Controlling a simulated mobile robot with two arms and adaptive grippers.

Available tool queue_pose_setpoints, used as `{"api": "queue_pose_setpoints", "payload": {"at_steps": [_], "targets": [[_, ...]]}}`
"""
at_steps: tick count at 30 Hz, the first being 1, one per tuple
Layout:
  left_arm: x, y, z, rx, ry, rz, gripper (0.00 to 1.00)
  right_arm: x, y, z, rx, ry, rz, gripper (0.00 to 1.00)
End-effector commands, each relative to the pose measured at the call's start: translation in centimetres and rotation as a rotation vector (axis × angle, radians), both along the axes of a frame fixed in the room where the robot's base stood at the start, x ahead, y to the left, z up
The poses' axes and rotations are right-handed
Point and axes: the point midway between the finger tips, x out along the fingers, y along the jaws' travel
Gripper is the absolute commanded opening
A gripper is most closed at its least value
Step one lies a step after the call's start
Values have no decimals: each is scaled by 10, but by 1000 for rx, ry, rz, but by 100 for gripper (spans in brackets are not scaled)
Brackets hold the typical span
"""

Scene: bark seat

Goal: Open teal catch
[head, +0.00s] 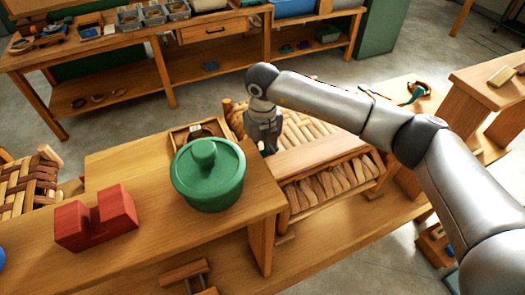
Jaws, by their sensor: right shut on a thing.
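My right gripper (267,146) points down at the left end of a wooden seat or chest (318,155), just behind the green lidded pot (208,178). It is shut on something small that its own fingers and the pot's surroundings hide. I cannot make out a teal catch at the fingertips. A small teal piece (416,94) lies by a round brown item on the wooden surface at the right, apart from the gripper. My left gripper is not in view.
A red notched block (96,219) stands on the wooden bench at the left of the pot. A small open wooden box (195,133) sits behind the pot. Woven bark strips (330,183) fill the seat's front. A long workbench (130,55) with trays stands at the back.

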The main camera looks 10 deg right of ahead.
Motion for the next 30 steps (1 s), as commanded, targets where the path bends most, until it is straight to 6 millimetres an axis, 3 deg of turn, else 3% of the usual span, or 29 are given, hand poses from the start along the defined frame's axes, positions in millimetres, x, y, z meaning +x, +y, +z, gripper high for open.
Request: {"api": "queue_pose_setpoints", "payload": {"at_steps": [9,22,23,27,30], "targets": [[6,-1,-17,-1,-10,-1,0,-5,-3,-3,29,-96,0,1],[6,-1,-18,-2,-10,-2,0,-6,-2,-1,37,-115,-1,1],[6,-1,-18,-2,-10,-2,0,-6,-2,0,37,-115,-1,29],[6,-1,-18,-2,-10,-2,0,-6,-2,-1,37,-114,0,46],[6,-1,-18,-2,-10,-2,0,-6,-2,-1,37,-114,0,46]]}}
